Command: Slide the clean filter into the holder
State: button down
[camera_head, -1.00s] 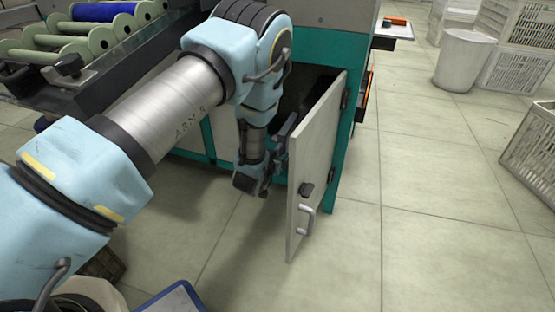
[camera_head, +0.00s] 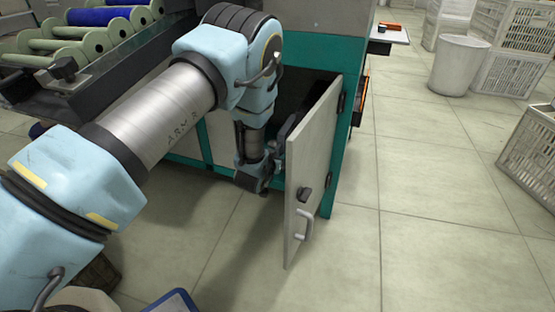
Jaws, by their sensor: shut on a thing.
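My gripper (camera_head: 286,129) is at the opening of the low cabinet (camera_head: 337,190) in the teal and grey machine. Only its dark body shows, between my wrist and the open door. Its fingertips are hidden by the door and the dark interior. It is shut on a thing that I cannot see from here. Neither the clean filter nor the holder can be made out.
The grey cabinet door (camera_head: 308,170) stands open towards me, close to the right of my wrist. A blue-edged item (camera_head: 176,302) is at the bottom edge.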

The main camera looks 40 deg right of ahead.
jog(key=shift+w+d+b, duration=0.25)
jog(key=shift+w+d, duration=0.05)
jog(key=shift+d, duration=0.3)
jog(key=shift+w+d+b, duration=0.25)
jog(key=shift+w+d, duration=0.1)
jog(key=shift+d, duration=0.3)
jog(key=shift+w+d+b, duration=0.25)
jog(key=shift+w+d, duration=0.05)
jog(key=shift+d, duration=0.4)
jog(key=shift+w+d+b, duration=0.5)
jog(key=shift+d+b, duration=0.05)
jog(key=shift+d, duration=0.3)
jog(key=shift+w+d+b, duration=0.45)
jog(key=shift+d+b, duration=0.1)
jog(key=shift+d, duration=0.3)
jog(key=shift+w+d+r, duration=0.1)
jog(key=shift+w+d, duration=0.15)
jog(key=shift+d, duration=0.2)
jog(key=shift+b, duration=0.3)
